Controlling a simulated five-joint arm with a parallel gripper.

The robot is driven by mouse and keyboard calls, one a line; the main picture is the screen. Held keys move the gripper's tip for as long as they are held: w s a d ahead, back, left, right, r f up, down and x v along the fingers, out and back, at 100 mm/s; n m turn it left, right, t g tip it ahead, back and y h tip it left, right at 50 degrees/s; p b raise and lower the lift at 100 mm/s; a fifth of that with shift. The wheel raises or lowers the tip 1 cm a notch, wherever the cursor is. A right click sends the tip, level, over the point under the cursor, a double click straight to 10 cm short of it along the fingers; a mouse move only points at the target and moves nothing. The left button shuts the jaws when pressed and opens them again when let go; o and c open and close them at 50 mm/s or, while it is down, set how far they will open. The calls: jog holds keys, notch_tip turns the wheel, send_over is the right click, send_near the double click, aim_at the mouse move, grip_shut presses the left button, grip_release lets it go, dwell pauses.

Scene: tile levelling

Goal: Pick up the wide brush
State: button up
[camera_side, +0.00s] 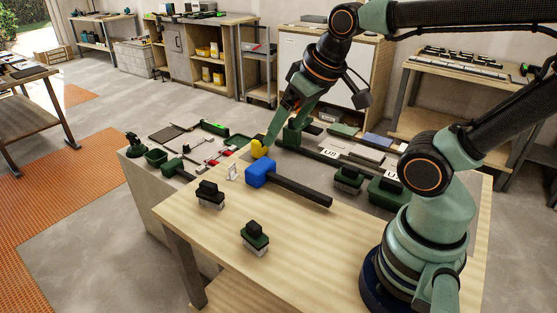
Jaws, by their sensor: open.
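Two small brush-like tools with dark grips and pale undersides stand on the wooden table (310,262). One, with a black top (210,192), is near the left edge; the other, with a green body (255,240), is closer to the front. I cannot tell from this view which is the wide brush. My gripper (278,147) is open above the back of the table, behind the blue-headed mallet and well away from both brush-like tools. A yellow piece (258,148) shows at its left finger; I cannot tell whether they touch.
The blue-headed mallet (262,173) lies across the middle, its dark handle pointing right. Dark green block-shaped tools (348,180) stand to the right. Grey tiles (352,153) lie at the back. A small white marker (232,173) stands left of the mallet.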

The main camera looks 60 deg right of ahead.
jog(key=d+f+m+g, duration=0.2)
jog(key=d+f+m, duration=0.1)
jog(key=d+m, duration=0.25)
jog(key=d+f+m+g, duration=0.1)
jog(key=d+f+m, duration=0.25)
jog(key=d, duration=0.35)
jog(key=m+g, duration=0.2)
jog(key=m, duration=0.6)
send_over(350, 175)
jog(key=f, duration=0.5)
jog(key=shift+w+d, duration=0.25)
jog(key=shift+d, duration=0.05)
jog(key=shift+s+d+f, duration=0.1)
jog(key=shift+f, duration=0.25)
notch_tip(350, 175, down, 6)
jog(key=shift+r, duration=0.1)
jog(key=shift+d+f, duration=0.15)
jog(key=shift+f, duration=2.8)
jog(key=c, duration=1.4)
jog(key=shift+r, duration=0.1)
